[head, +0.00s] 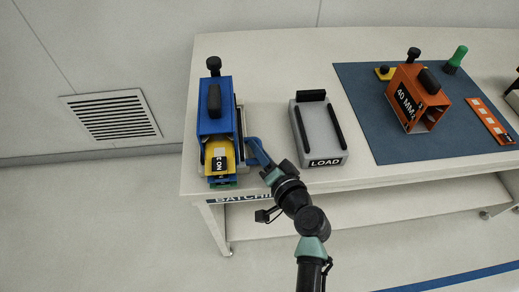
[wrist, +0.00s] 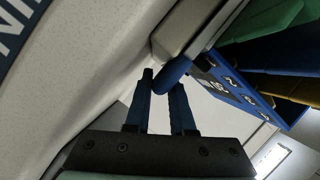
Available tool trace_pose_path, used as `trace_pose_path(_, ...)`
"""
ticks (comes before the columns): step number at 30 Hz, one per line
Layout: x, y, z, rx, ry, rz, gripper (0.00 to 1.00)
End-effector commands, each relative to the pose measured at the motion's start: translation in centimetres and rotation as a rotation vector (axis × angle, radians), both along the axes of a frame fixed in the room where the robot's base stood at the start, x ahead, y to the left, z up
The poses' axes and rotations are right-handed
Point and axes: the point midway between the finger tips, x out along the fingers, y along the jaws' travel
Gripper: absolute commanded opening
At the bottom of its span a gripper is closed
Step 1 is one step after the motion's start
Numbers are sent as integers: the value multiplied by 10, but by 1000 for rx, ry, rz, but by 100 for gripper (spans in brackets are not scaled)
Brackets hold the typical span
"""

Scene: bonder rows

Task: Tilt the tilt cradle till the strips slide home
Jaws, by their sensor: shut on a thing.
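The tilt cradle (head: 241,118) is mostly hidden under a blue magazine (head: 214,124) at the table's left end. Its pale grey body (wrist: 190,22) shows in the wrist view. Yellow (head: 217,164) and green (head: 222,184) strips stick out of the magazine's front end. In the wrist view, green, blue and yellow strips (wrist: 285,88) jut from the magazine (wrist: 228,87) at upper right. My gripper (head: 254,150) is at the cradle's right front side. It is shut on a rounded blue handle (wrist: 171,74), partly hidden by the fingers.
A grey fixture marked LOAD (head: 318,133) stands to the right of my gripper. Farther right, a blue mat (head: 380,135) holds an orange magazine (head: 417,98), an orange strip plate (head: 490,121) and a green-topped item (head: 456,58). The table's front edge lies under my arm.

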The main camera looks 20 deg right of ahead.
Motion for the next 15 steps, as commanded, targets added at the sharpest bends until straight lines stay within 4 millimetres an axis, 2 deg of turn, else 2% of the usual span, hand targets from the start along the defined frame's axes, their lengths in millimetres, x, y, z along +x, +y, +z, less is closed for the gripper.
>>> trace_pose_path(5,-2,-2,-2,0,6,-6,0)
trace_pose_path(15,-1,-2,6,9,38,-6,0)
